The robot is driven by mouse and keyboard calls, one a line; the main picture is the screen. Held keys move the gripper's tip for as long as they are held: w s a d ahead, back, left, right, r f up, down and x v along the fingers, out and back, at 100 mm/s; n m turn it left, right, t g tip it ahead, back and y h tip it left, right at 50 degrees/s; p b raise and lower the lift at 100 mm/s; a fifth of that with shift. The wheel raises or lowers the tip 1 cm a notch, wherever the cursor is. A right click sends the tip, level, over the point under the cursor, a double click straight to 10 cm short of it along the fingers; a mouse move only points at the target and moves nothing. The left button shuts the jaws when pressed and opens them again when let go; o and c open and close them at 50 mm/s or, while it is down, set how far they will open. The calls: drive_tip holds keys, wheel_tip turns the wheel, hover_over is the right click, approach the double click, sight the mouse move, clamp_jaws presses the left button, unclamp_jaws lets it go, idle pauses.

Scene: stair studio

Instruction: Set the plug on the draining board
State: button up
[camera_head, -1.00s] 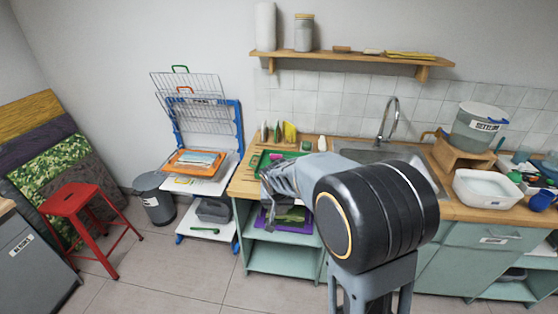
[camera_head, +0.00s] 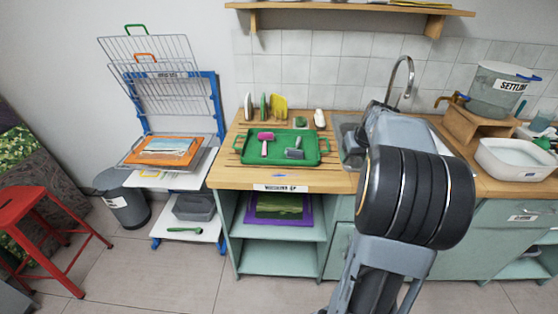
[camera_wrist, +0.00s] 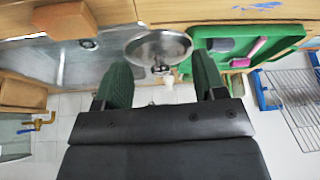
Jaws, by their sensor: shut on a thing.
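In the wrist view, a round shiny metal piece, which looks like the plug (camera_wrist: 158,47), sits between and just beyond the fingertips, with a small knob on its near side. My gripper (camera_wrist: 160,72) has its two dark green fingers set apart, closed on it. In the head view the gripper and plug are hidden behind my arm, which reaches over the steel sink (camera_head: 348,141). Left of the sink is a wooden worktop with dark grooves, which looks like the draining board (camera_head: 226,172). A green tray (camera_head: 280,159) lies on it.
The tray holds a pink-handled tool (camera_head: 266,136) and a grey one (camera_head: 294,153). Behind it stand upright coloured pieces (camera_head: 277,107) and a white bottle (camera_head: 319,117). The tap (camera_head: 401,80) rises behind the sink. A white basin (camera_head: 515,160) is at right. The worktop's front strip is mostly bare.

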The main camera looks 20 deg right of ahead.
drive_tip(key=s+d+b, duration=0.1)
drive_tip(key=s+d, duration=0.1)
drive_tip(key=d, duration=0.1)
drive_tip(key=p, duration=0.1)
approach(325, 175)
drive_tip(key=shift+w+d+f, duration=0.45)
drive_tip(key=shift+w+d, duration=0.2)
drive_tip(key=shift+d, duration=0.15)
drive_tip(key=shift+w+a+f, duration=0.25)
drive_tip(key=shift+w+f, duration=0.25)
drive_tip(key=shift+f, duration=0.2)
wheel_tip(325, 175, down, 3)
drive_tip(key=shift+w+f, duration=0.15)
drive_tip(key=shift+f, duration=0.05)
drive_tip(key=o, duration=1)
